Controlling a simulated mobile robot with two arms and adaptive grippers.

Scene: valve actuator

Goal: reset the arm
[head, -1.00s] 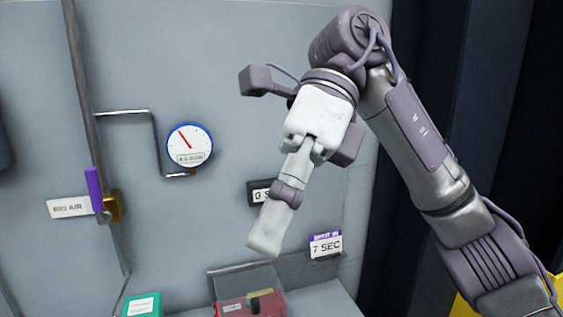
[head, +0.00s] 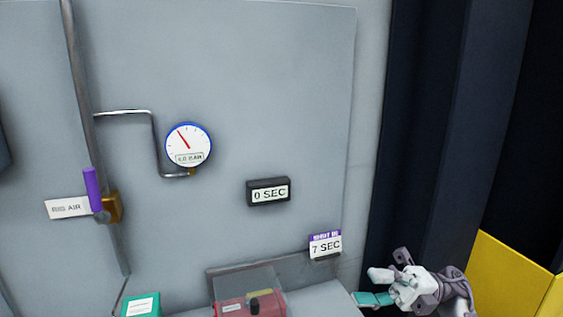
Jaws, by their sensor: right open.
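My right gripper (head: 376,287) is low at the right of the head view, beside the shelf's right end and in front of the dark panels. Its two fingers are apart, and nothing shows between them. One finger looks pale and the other teal. The rest of my right arm runs off the lower edge. My left gripper is not in view.
A blue-rimmed gauge (head: 189,145), a black "0 SEC" display (head: 269,192) and a purple-handled valve (head: 93,190) are on the grey wall. A "7 SEC" card (head: 326,246), a red box (head: 250,304) with a clear cover and a green box (head: 141,305) are below.

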